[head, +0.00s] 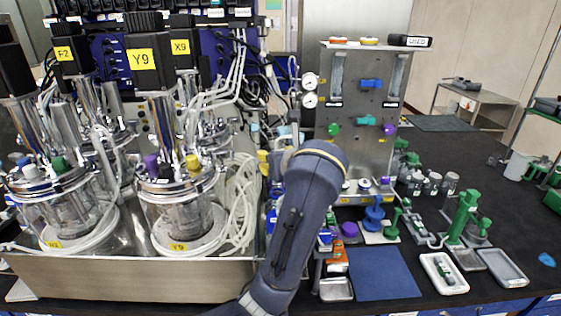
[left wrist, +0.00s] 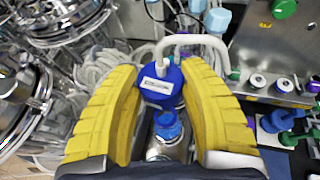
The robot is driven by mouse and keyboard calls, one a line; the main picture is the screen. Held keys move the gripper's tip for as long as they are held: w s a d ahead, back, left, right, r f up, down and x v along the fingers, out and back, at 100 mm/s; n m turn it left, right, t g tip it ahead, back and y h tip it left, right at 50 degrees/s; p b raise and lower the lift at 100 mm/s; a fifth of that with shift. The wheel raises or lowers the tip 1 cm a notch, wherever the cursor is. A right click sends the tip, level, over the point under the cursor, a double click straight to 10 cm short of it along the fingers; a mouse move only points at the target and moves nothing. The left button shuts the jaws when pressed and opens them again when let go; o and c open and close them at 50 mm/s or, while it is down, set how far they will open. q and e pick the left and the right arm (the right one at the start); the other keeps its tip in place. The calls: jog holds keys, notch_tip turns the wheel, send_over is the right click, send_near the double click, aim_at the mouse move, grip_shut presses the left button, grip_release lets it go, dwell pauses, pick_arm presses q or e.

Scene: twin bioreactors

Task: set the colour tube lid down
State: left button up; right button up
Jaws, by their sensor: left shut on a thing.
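The colour tube lid, a blue cap with a white label (left wrist: 158,84), shows between the yellow fingers of my left gripper (left wrist: 160,70) in the left wrist view. The gripper is shut on it. A white tube (left wrist: 196,40) bends out from the lid to the right. A smaller blue top (left wrist: 167,125) on a shiny metal vessel (left wrist: 166,148) shows just below the lid; I cannot tell whether the lid touches it. In the head view my left arm hides most of the gripper and the lid. My right gripper is not in view.
Glass bioreactors with metal tops (head: 178,180) stand in a metal tray (head: 130,278) on the left. A steel panel with gauges (head: 362,110) stands behind. A blue mat (head: 384,273) lies clear at the front right, beside green fittings (head: 463,215) and a white tray (head: 443,273).

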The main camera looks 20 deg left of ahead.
pick_arm(q)
jog(key=shift+w+a+f+m+t+h, duration=0.25)
jog(key=shift+w+a+f+m+h, duration=0.05)
jog(key=shift+f+m+h, duration=0.2)
jog(key=shift+w+a+f+m+t+h, duration=0.25)
jog(key=shift+f+m+h, duration=0.25)
jog(key=m+h, duration=0.1)
jog(key=a+f+m+t+h, duration=0.1)
jog(key=m+h, duration=0.1)
jog(key=f+m+h, duration=0.1)
jog(key=h, duration=0.1)
jog(key=shift+w+a+m, duration=0.15)
jog(key=shift+w+m, duration=0.05)
jog(key=shift+m, duration=0.2)
